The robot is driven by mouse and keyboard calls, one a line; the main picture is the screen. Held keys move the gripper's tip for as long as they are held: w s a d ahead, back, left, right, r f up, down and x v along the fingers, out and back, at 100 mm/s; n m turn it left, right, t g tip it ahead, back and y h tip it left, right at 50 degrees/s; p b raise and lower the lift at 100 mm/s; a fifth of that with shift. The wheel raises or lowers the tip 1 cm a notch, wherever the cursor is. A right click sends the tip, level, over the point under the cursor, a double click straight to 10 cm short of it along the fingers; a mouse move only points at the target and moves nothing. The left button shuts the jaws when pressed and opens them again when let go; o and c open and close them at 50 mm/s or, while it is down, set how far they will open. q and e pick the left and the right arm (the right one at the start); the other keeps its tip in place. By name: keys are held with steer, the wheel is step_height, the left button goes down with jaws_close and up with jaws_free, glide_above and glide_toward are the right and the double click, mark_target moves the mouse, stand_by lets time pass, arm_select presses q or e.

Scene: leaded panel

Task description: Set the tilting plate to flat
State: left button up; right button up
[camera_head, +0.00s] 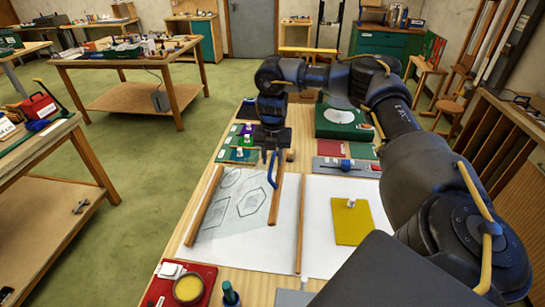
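My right gripper (272,152) points down over the far part of the worktable, close to a blue curved handle (272,172). I cannot tell whether it touches or holds that handle, or how far its fingers are apart. A green box with a pale round plate on top (340,116) stands at the back right of the table, beyond and to the right of the gripper. It may be the tilting plate; its angle is hard to judge from here. My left gripper is not in view.
A white sheet with a leaded pattern (238,200) lies between wooden strips (204,206). A yellow square (352,226) lies to the right. A grey tray (344,168) and coloured glass pieces (236,155) lie behind. A red tray (205,285) is at the front left.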

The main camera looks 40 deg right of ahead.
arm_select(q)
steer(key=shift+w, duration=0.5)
arm_select(e)
jaws_close()
